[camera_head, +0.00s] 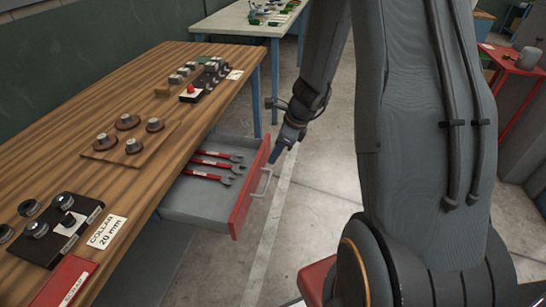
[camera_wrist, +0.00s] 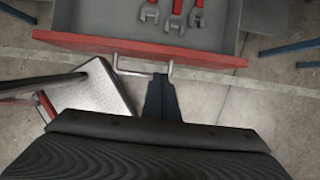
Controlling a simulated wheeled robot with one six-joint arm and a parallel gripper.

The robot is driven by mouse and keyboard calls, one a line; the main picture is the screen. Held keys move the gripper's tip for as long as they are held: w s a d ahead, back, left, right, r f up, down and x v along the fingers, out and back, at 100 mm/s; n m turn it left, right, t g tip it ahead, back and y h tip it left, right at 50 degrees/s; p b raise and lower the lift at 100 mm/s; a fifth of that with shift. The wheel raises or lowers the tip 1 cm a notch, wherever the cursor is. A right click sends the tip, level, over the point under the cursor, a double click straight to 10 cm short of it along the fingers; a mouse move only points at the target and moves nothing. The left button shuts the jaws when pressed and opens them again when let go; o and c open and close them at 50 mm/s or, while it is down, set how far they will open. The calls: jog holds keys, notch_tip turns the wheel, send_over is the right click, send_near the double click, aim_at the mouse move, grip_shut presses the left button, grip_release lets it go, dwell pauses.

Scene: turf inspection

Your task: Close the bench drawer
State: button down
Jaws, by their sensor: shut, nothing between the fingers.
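The bench drawer (camera_head: 197,199) is pulled out from under the wooden bench (camera_head: 150,101). It has a grey tray, a red front (camera_head: 249,187) and a pale bar handle (camera_head: 263,182). Several red-handled wrenches (camera_head: 216,168) lie inside. My gripper (camera_head: 274,160) is shut and empty, pointing down in front of the drawer's red front, near the handle. In the wrist view the dark fingers (camera_wrist: 161,80) reach the handle (camera_wrist: 142,72); whether they touch it I cannot tell. The wrist view also shows the red front (camera_wrist: 140,50) and the wrench ends (camera_wrist: 173,15).
On the bench are a wooden board with round parts (camera_head: 130,148), a black fixture (camera_head: 50,228) and a "COLLAR 20 mm" label (camera_head: 106,231). A white table (camera_head: 245,22) stands behind, a red table (camera_head: 515,62) at right. Concrete floor is open beyond the drawer.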

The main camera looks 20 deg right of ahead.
aim_at(265, 170)
jog(key=x, duration=0.8)
